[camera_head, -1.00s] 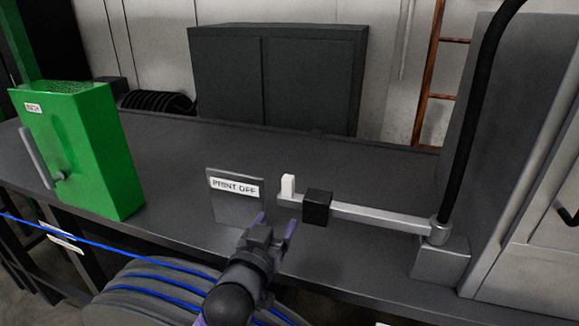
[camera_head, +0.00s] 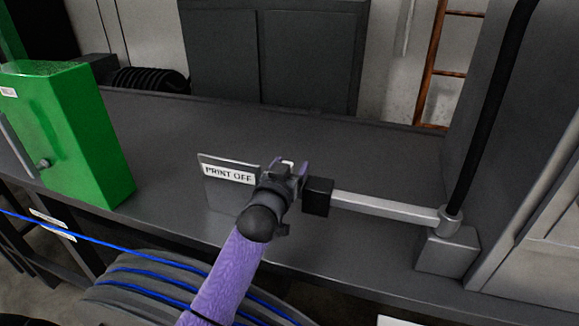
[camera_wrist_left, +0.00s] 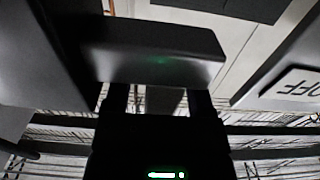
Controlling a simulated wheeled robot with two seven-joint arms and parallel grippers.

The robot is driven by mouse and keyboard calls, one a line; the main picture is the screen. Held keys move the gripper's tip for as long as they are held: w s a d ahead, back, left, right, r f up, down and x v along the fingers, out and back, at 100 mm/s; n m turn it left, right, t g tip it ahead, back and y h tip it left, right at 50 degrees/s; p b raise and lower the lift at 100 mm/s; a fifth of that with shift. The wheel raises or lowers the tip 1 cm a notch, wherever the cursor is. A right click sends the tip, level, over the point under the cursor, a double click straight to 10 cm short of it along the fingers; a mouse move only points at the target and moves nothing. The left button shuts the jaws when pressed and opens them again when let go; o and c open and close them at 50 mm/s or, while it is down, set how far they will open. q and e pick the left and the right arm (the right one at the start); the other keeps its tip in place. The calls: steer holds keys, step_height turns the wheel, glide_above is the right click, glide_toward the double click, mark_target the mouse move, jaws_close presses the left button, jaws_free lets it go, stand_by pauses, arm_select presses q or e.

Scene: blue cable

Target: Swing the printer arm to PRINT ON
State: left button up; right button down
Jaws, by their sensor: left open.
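The printer arm is a grey bar (camera_head: 385,207) running left from a post on a grey block (camera_head: 447,250), with a black block (camera_head: 317,197) near its free end. A white upright handle at its tip (camera_head: 287,163) shows only its top, between the fingers of my left gripper (camera_head: 290,168). That gripper is open; whether it touches the handle I cannot tell. A sign reading PRINT OFF (camera_head: 228,174) stands just left of it. In the left wrist view a shaded block (camera_wrist_left: 155,52) lies across the front of my fingers (camera_wrist_left: 160,100), and part of the sign (camera_wrist_left: 292,88) shows at right.
A green box (camera_head: 75,135) stands on the left of the dark table (camera_head: 330,150). A black cable (camera_head: 490,110) and a grey cabinet (camera_head: 530,150) are at right. A reel with blue cable (camera_head: 150,285) sits below the front edge. The table behind the arm is clear.

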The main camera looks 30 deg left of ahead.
arm_select(q)
jaws_close()
stand_by(0.3)
stand_by(1.1)
